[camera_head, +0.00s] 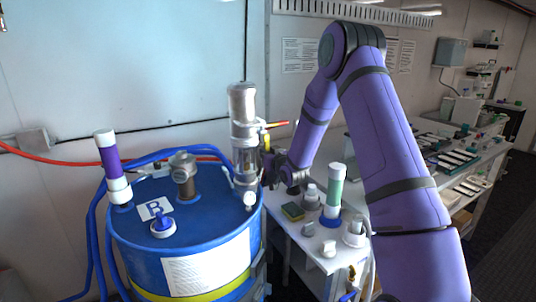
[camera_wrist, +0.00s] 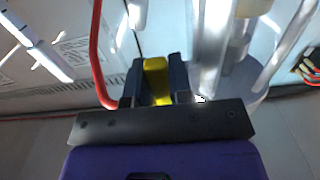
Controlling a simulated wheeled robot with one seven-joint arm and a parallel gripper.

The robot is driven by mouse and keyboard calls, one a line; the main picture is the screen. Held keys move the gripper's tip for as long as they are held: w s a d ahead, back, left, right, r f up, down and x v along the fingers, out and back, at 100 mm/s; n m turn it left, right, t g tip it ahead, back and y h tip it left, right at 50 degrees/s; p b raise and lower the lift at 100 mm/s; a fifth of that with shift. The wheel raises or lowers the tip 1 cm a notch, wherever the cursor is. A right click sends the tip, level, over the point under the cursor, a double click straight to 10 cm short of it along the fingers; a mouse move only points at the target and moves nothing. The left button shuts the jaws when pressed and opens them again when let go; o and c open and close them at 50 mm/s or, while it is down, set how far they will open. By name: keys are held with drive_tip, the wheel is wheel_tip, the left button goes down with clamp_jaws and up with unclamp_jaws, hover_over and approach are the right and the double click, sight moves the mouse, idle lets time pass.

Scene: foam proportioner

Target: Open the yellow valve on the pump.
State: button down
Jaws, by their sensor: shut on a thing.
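The pump (camera_head: 243,130) is a clear and white upright cylinder at the right edge of the blue drum's top. The yellow valve (camera_wrist: 157,80) is a narrow yellow handle, seen in the wrist view between the two dark fingers. My gripper (camera_wrist: 156,84) is shut on it, with one finger on each side. In the head view, a bit of yellow (camera_head: 264,135) shows at the pump's right side. My gripper there is beside the pump, partly hidden by my wrist. The pump's clear body also fills the upper right of the wrist view (camera_wrist: 213,40).
The blue drum (camera_head: 205,235) bears a purple-and-white cylinder (camera_head: 109,160), a metal fitting (camera_head: 184,175) and a blue cap (camera_head: 162,224). A red hose (camera_wrist: 96,50) runs close left of my gripper.

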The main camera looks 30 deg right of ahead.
idle(0.4)
drive_tip(key=c, duration=1)
unclamp_jaws()
